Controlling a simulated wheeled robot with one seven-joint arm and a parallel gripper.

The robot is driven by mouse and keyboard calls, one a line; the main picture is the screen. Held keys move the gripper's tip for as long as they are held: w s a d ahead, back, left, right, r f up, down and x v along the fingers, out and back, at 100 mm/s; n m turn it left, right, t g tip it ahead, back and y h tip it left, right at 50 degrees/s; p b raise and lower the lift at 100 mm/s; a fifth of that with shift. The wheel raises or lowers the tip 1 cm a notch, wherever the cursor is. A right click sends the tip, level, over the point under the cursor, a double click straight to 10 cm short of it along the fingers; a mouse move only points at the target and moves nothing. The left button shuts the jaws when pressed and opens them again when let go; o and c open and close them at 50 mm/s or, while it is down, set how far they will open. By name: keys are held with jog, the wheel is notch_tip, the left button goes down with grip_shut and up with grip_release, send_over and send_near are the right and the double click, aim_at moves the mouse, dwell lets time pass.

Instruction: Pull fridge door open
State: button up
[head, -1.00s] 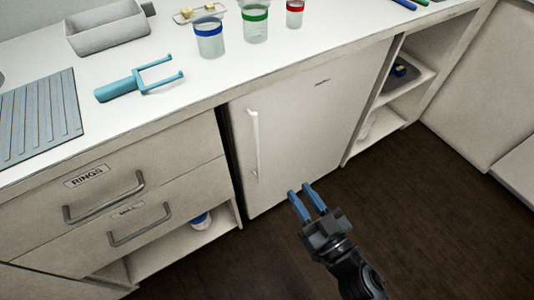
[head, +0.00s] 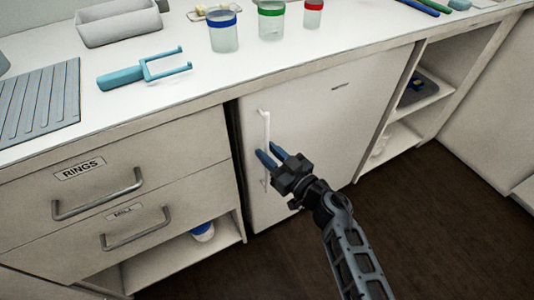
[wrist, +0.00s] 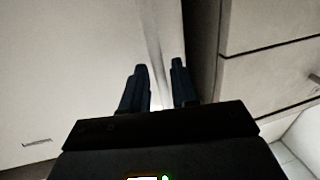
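The fridge door (head: 318,128) is a flat off-white panel under the counter, and it is closed. Its white vertical bar handle (head: 266,124) is on the door's left side. My gripper (head: 270,157) is in front of the handle, with its blue fingers pointing at it and covering part of its lower half. In the wrist view the two fingertips (wrist: 160,70) are apart, and the pale handle (wrist: 157,62) runs down between them. The fingers look open, and I cannot tell whether either one touches the handle.
Left of the fridge are drawers with grey handles, one labelled RINGS (head: 79,169), above an open shelf. On the counter (head: 195,80) are cups with coloured bands, a teal two-pronged tool (head: 145,72) and a grey tray (head: 118,22). Open shelves (head: 418,98) stand right of the fridge. Dark floor (head: 440,215) is clear.

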jog(key=shift+w+a, duration=0.4)
jog(key=shift+a, duration=0.05)
grip_shut()
dwell(0.3)
